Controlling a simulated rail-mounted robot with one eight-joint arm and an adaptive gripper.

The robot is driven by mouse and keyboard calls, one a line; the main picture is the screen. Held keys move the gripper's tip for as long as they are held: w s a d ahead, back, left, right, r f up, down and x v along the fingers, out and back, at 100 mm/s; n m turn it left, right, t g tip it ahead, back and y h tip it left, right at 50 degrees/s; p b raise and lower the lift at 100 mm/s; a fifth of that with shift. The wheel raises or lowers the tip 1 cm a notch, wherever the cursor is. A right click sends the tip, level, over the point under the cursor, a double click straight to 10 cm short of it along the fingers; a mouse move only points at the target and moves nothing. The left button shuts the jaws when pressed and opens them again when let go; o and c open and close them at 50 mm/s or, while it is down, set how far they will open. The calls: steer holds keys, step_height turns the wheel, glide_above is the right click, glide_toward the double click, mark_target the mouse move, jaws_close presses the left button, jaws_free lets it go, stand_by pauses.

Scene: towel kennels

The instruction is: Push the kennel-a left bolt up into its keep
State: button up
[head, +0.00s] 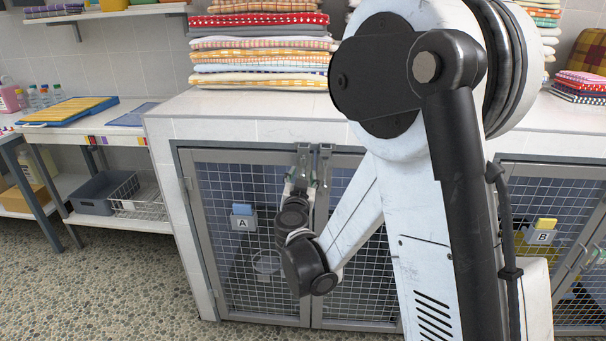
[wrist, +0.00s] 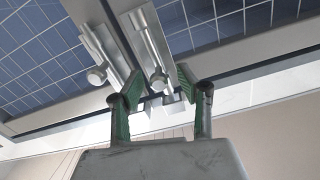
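The kennel-a left bolt (head: 303,158) is a grey metal bolt at the top of the left mesh door, beside the meeting edge. The right bolt (head: 325,158) is alongside it. The wrist view is upside down, so the left bolt (wrist: 148,42) with its round knob shows to the right of the other bolt (wrist: 103,55). Small grey keeps (wrist: 173,105) sit on the frame beyond the bolt ends. My gripper (head: 301,184) is open just below the bolts. In the wrist view, its green-padded fingers (wrist: 160,84) straddle the left bolt's knob; contact is unclear.
Label A (head: 242,223) hangs on the left mesh door, with a blue item above it. Folded towels (head: 262,45) are stacked on the white top above. Kennel B's label (head: 541,237) is at the right. The floor left of the kennel is clear.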

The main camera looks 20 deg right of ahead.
steer(key=v, duration=1)
steer(key=shift+s, duration=0.2)
steer(key=shift+r, duration=0.1)
steer(key=s+a+r+n+y, duration=0.5)
steer(key=a+r+n+y, duration=0.25)
steer(key=r+y, duration=0.3)
steer(key=s+d+f+g+h, duration=0.1)
steer(key=s+d+f+g, duration=0.25)
steer(key=s, duration=0.35)
steer(key=s+d+f+m+g+h, duration=0.1)
steer(key=s+d+f+g+h, duration=0.2)
steer(key=s, duration=0.5)
steer(key=s+d+f+g, duration=0.3)
steer(key=s+d, duration=0.2)
steer(key=s, duration=0.2)
step_height(320, 180, up, 13)
steer(key=p, duration=1.3)
steer(key=shift+s, duration=0.3)
